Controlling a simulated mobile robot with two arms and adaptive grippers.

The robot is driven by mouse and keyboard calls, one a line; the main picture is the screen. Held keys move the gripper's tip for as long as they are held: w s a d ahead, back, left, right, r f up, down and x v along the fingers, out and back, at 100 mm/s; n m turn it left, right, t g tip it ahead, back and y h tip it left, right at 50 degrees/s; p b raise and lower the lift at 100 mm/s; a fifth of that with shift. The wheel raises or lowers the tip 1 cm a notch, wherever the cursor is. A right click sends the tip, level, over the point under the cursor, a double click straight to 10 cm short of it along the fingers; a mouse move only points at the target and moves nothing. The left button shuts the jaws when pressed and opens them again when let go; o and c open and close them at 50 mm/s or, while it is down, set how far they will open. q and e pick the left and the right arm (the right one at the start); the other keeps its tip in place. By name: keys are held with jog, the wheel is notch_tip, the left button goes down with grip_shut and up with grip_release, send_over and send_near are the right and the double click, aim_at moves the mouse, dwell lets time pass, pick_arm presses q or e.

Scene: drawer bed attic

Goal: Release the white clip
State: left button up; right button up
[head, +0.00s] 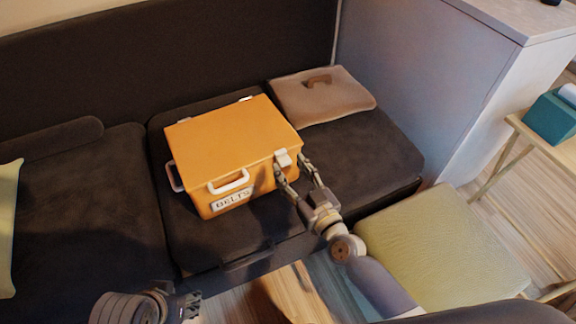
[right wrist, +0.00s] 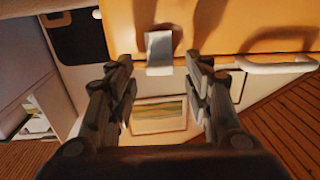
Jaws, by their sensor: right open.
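The white clip (head: 283,158) is on the front of the orange box (head: 232,138), near its right corner, just under the lid edge. It shows in the right wrist view as a pale tab (right wrist: 160,50) hanging on the orange face. My right gripper (head: 291,165) is open in front of the clip. In the right wrist view its fingertips (right wrist: 159,64) are spread to either side of the clip. Whether they touch it cannot be told. The lid is down. My left gripper (head: 182,302) is low at the picture's bottom left, partly seen, its jaws unclear.
The box, labelled BELTS, sits on a dark sofa (head: 365,150), with a white front handle (head: 229,182). A brown cushion (head: 325,100) lies behind it at right. A yellow-green stool (head: 440,250) stands at front right. A grey cabinet (head: 430,80) bounds the sofa's right side.

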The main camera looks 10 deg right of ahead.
jog(key=shift+x, duration=1.1)
jog(key=c, duration=1.1)
